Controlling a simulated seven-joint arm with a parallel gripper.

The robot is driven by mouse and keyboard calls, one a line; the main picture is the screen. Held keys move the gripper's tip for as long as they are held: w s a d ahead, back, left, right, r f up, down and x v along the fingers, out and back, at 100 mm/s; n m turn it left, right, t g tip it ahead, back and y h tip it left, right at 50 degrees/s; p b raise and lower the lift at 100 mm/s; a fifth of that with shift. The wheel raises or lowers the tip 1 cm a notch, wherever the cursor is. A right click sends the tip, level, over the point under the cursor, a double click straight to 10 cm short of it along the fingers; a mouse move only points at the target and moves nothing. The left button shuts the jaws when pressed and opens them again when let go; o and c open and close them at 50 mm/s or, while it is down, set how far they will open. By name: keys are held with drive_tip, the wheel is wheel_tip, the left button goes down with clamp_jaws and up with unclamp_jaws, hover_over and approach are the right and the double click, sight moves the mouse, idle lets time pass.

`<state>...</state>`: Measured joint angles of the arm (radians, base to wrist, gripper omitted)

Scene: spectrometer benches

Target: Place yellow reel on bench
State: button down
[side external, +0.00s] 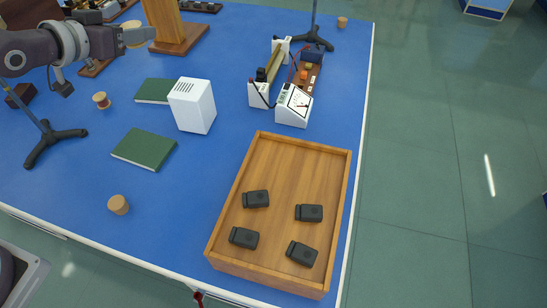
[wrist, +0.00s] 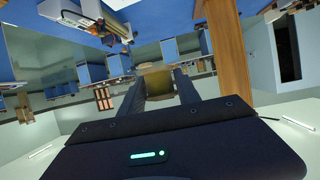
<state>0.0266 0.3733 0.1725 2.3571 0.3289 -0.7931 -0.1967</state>
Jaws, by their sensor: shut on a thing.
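My gripper (side external: 137,36) is at the upper left in the side view, raised above the blue bench (side external: 215,170). Its fingers are shut on the yellow reel (wrist: 157,84), which shows between the fingertips in the wrist view. The reel is small and partly hidden by the fingers in the side view. It is held in the air, apart from the bench top, near a wooden stand (side external: 178,35).
Another small reel (side external: 101,100), a white box (side external: 192,105), green books (side external: 144,149) and a cork (side external: 118,205) are on the bench. A wooden tray (side external: 295,170) holds several black blocks. A meter (side external: 293,105) stands behind it. The left front has free room.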

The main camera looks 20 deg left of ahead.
drive_tip(key=s+d+f+m+g+h, duration=0.1)
drive_tip(key=d+f+m+h, duration=0.15)
drive_tip(key=d, duration=0.65)
drive_tip(key=s+d+f+m+g+h, duration=0.1)
drive_tip(key=d+f+m+h, duration=0.2)
drive_tip(key=d, duration=0.7)
drive_tip(key=m+g+h, duration=0.5)
drive_tip(key=m, duration=0.1)
hover_over(291, 187)
wheel_tip(291, 187, down, 4)
drive_tip(key=f, duration=0.1)
wheel_tip(291, 187, down, 9)
drive_tip(key=shift+f, duration=0.1)
drive_tip(key=shift+f+h, duration=0.2)
drive_tip(key=shift+h, duration=0.05)
drive_tip(key=shift+f, duration=0.15)
drive_tip(key=c, duration=0.9)
unclamp_jaws()
drive_tip(key=shift+o, duration=0.2)
